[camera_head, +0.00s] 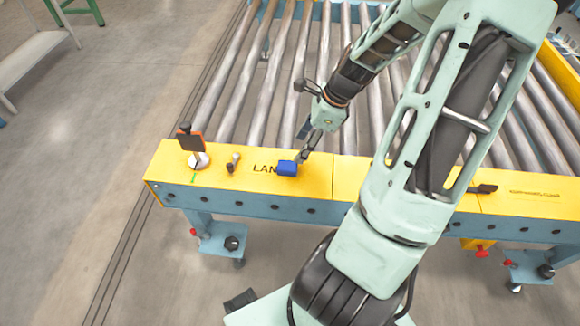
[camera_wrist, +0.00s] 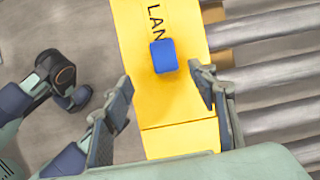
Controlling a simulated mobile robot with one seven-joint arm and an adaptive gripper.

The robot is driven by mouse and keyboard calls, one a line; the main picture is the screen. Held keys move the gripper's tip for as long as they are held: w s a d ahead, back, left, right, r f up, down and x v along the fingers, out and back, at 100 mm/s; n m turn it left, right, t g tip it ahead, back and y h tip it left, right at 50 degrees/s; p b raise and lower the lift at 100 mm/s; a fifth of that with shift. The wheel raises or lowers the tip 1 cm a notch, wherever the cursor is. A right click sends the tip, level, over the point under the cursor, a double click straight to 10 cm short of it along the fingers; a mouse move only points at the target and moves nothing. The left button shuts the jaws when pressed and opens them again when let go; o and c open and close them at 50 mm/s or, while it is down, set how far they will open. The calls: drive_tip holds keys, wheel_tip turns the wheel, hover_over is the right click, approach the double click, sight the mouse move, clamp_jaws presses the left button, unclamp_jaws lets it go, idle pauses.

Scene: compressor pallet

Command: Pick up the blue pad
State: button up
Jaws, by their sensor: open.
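The blue pad (camera_head: 287,168) is a small block lying on the yellow top plate (camera_head: 312,180) at the front edge of the roller conveyor, partly over the black lettering. In the wrist view the blue pad (camera_wrist: 163,56) lies beyond my fingertips, nearer the right finger. My gripper (camera_wrist: 158,90) is open and empty, its two dark fingers spread either side of the yellow plate in that view. In the head view my gripper (camera_head: 305,146) is beside the pad at its upper right; whether it touches cannot be told.
A small stand with a dark, orange-edged plate (camera_head: 190,140) and a small peg (camera_head: 233,162) stand on the plate to the left. Metal rollers (camera_head: 240,80) run behind. A dark handle-like item (camera_head: 482,188) lies on the right. Bare yellow surface lies around the pad.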

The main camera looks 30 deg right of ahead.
drive_tip(key=b, duration=0.2)
hover_over(288, 165)
drive_tip(key=s+d, duration=0.2)
drive_tip(key=f, duration=0.4)
drive_tip(key=shift+w+a+f, duration=0.1)
drive_tip(key=shift+a+f, duration=0.1)
drive_tip(key=shift+f, duration=0.2)
drive_tip(key=b+x, duration=0.1)
drive_tip(key=x, duration=0.2)
drive_tip(key=b+x, duration=0.1)
drive_tip(key=x, duration=0.1)
drive_tip(key=shift+w+d+f+b, duration=0.1)
drive_tip(key=shift+w+f+b, duration=0.15)
drive_tip(key=shift+f+b, duration=0.15)
drive_tip(key=c, duration=1)
drive_tip(key=shift+c, duration=0.2)
drive_tip(key=shift+r, duration=0.2)
